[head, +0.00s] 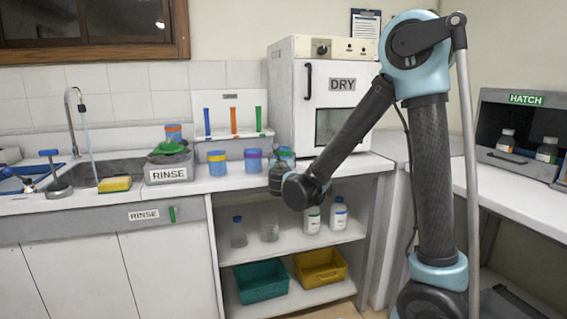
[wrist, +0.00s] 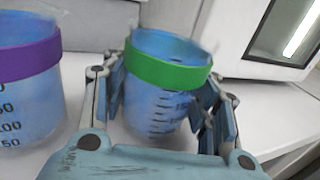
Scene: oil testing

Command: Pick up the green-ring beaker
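The green-ring beaker, a blue graduated cup with a green band, stands upright on the white counter. In the wrist view the green-ring beaker (wrist: 160,95) is between the two fingers of my gripper (wrist: 165,105), one finger on each side. The fingers are spread and very close to its walls; I cannot tell whether they touch it. In the head view the green-ring beaker (head: 287,153) shows only partly behind my gripper (head: 278,165), which is low over the counter's front.
A purple-ring beaker (wrist: 28,75) stands close to the left; it also shows in the head view (head: 253,160). A yellow-ring beaker (head: 217,163) is farther left. The DRY oven (head: 330,95) stands behind. A tube rack (head: 232,120) is at the wall.

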